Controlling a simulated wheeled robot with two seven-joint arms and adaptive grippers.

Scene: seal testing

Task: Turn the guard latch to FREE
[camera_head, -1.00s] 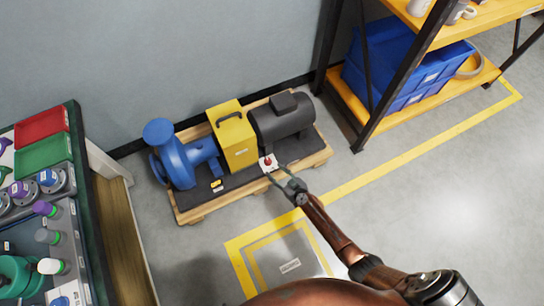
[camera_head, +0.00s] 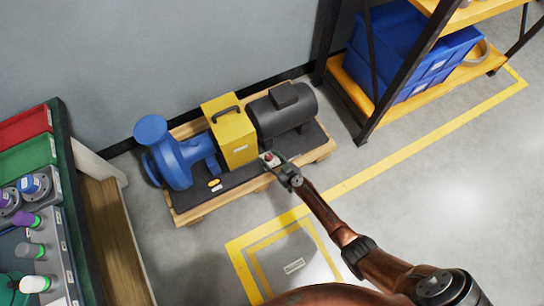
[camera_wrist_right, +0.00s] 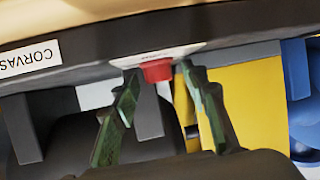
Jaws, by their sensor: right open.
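The guard latch shows as a red knob (camera_head: 268,156) on a small white plate (camera_wrist_right: 125,61), at the front edge of the pump skid beside the yellow guard box (camera_head: 234,135). My right gripper (camera_head: 272,161) is at the knob. In the right wrist view the red knob (camera_wrist_right: 157,71) lies between the open green fingertips (camera_wrist_right: 158,78), with a gap on each side. I cannot read any markings on the plate, and the knob's turned position is not clear. My left gripper is not in view.
The blue pump (camera_head: 176,158) and black motor (camera_head: 284,118) flank the guard box on a wooden pallet (camera_head: 187,214). A shelf (camera_head: 345,72) with blue crates (camera_head: 398,50) stands at the right, a workbench (camera_head: 66,180) at the left. The floor in front is clear.

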